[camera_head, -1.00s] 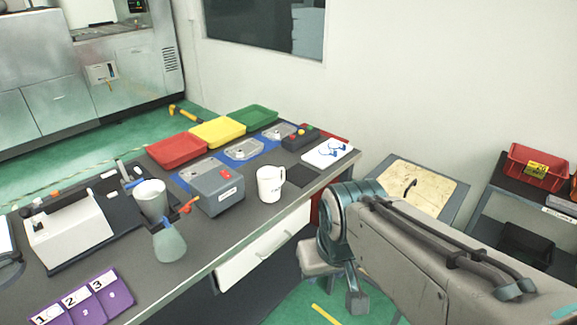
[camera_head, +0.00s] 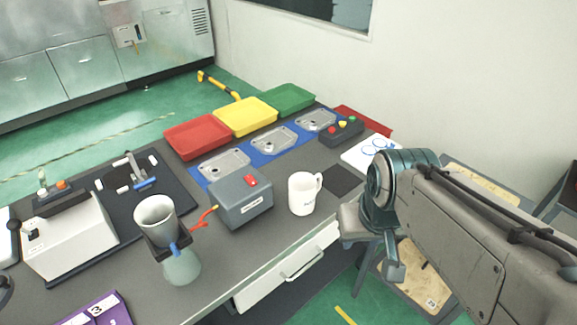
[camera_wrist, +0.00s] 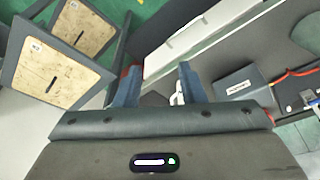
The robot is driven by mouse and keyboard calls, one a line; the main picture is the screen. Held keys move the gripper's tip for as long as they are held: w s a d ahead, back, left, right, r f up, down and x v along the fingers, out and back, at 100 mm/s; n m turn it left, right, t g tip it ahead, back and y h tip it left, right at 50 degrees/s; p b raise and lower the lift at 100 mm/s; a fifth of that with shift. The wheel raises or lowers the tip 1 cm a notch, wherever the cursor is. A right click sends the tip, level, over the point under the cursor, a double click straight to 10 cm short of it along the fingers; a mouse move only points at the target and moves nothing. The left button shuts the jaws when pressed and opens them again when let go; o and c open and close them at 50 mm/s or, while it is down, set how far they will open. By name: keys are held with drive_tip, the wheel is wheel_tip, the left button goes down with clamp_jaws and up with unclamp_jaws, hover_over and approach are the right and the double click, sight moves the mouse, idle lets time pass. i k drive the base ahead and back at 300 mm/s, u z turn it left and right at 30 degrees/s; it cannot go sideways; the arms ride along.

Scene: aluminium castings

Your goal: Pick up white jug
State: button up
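The white jug (camera_head: 302,195) stands upright on the dark table near its front edge, with its handle toward the right. Small dark print shows on its side. My gripper (camera_wrist: 159,68) is open, with its two blue-grey fingers apart and nothing held. In the wrist view a small white piece shows beside the right finger; it may be the jug, mostly hidden. In the head view my arm and gripper are to the right of the jug, clear of it, off the table's front edge.
A grey box (camera_head: 241,199) with a red button stands just left of the jug. A grey cup in a holder (camera_head: 155,220) is further left. Red (camera_head: 197,137), yellow (camera_head: 246,117) and green (camera_head: 290,99) trays line the back. A dark square (camera_head: 342,180) lies right of the jug.

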sight(301, 203)
drive_tip(key=u, duration=0.1)
drive_tip(key=i, duration=0.25)
drive_tip(key=u, duration=0.15)
drive_tip(key=k, duration=1.2)
drive_tip(key=z, duration=0.75)
drive_tip(key=i, duration=1.25)
drive_tip(key=u, duration=0.75)
drive_tip(key=i, duration=0.4)
drive_tip(key=u, duration=0.4)
